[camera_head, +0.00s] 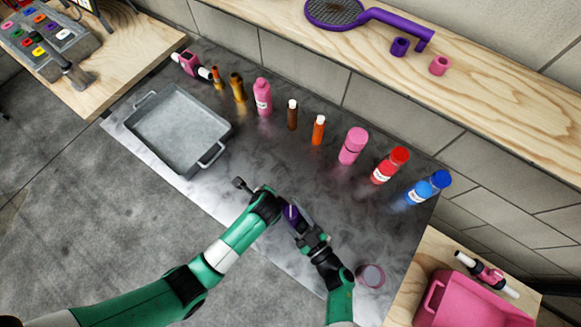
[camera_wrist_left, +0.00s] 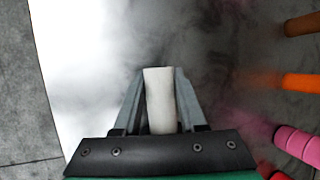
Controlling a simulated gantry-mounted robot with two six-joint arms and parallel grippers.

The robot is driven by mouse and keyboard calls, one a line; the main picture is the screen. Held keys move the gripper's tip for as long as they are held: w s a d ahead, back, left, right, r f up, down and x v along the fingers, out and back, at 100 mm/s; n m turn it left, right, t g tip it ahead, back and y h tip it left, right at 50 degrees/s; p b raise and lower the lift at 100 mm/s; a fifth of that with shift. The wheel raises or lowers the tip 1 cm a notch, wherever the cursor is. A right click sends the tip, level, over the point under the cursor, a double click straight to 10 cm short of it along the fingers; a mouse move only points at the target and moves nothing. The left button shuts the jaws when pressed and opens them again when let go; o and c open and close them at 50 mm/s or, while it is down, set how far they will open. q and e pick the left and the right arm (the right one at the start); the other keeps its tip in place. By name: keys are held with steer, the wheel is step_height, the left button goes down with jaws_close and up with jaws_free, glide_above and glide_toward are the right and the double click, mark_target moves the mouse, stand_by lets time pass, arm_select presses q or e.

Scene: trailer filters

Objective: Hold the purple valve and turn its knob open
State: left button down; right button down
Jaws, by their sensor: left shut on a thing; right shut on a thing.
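The purple valve (camera_head: 291,212) is held between my two grippers above the front of the dark marbled counter; only part of its purple body shows in the head view. My left gripper (camera_head: 283,208) reaches it from the left. In the left wrist view its fingers (camera_wrist_left: 160,85) are shut on a white cylindrical end (camera_wrist_left: 160,100), apparently the valve's pipe end. My right gripper (camera_head: 300,226) comes from the lower right and is shut at the purple part. The fingers hide the knob, so I cannot tell how it is turned.
A grey tray (camera_head: 157,138) stands at the counter's left. A row of bottles, including a red one (camera_head: 390,166), lines the back. A round purplish item (camera_head: 370,276) is near my right arm. A pink bin (camera_head: 473,309) is at lower right.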

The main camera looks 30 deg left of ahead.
steer(key=shift+s, duration=0.1)
steer(key=c, duration=0.5)
jaws_free()
steer(key=v, duration=1.2)
steer(key=shift+d, duration=0.1)
